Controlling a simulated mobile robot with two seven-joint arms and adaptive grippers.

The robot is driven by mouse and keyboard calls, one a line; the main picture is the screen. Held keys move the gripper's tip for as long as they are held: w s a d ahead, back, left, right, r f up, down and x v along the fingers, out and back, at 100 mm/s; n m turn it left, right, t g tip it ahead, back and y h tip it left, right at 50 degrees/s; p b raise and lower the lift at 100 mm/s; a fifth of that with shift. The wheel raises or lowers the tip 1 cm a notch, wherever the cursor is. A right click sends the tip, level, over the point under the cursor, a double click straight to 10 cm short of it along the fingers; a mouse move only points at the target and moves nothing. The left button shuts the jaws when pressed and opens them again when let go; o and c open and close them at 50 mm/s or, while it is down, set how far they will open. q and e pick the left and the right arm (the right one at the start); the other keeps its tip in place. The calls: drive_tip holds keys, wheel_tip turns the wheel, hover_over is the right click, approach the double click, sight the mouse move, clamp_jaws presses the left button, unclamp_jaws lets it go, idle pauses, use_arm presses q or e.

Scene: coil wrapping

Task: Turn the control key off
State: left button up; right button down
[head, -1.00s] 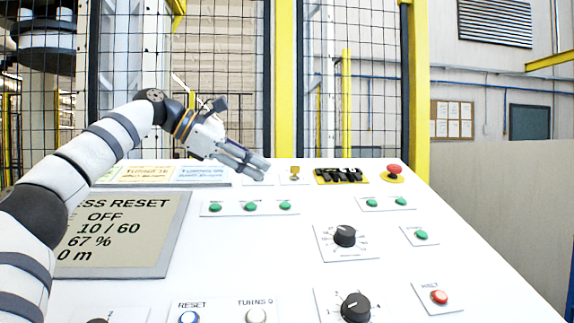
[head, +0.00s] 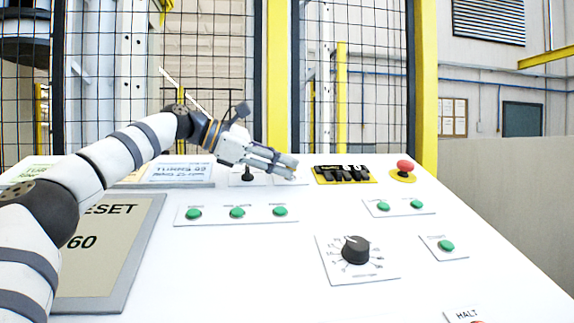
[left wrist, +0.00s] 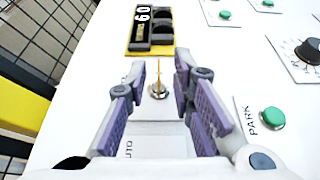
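The control key (left wrist: 158,88) is a thin brass key standing in a round metal lock on the white console. It shows between the fingers of my left gripper (left wrist: 162,76) in the left wrist view. The fingers are open, one on each side of the key, with gaps visible. In the head view my left gripper (head: 288,168) is low over the back of the console and hides the key. I cannot tell how the key is turned. My right gripper is not in view.
A yellow and black counter block (head: 345,174) stands just right of the gripper, with a red mushroom button (head: 404,167) beyond it. A black knob (head: 248,174) lies just left. Several green buttons (head: 237,212) and a dial (head: 355,250) are nearer. A mesh fence (head: 215,70) stands behind.

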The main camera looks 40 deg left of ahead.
use_arm(q)
drive_tip(key=shift+w+d+f, duration=0.1)
drive_tip(key=shift+w+d, duration=0.15)
drive_tip(key=shift+w, duration=0.15)
clamp_jaws()
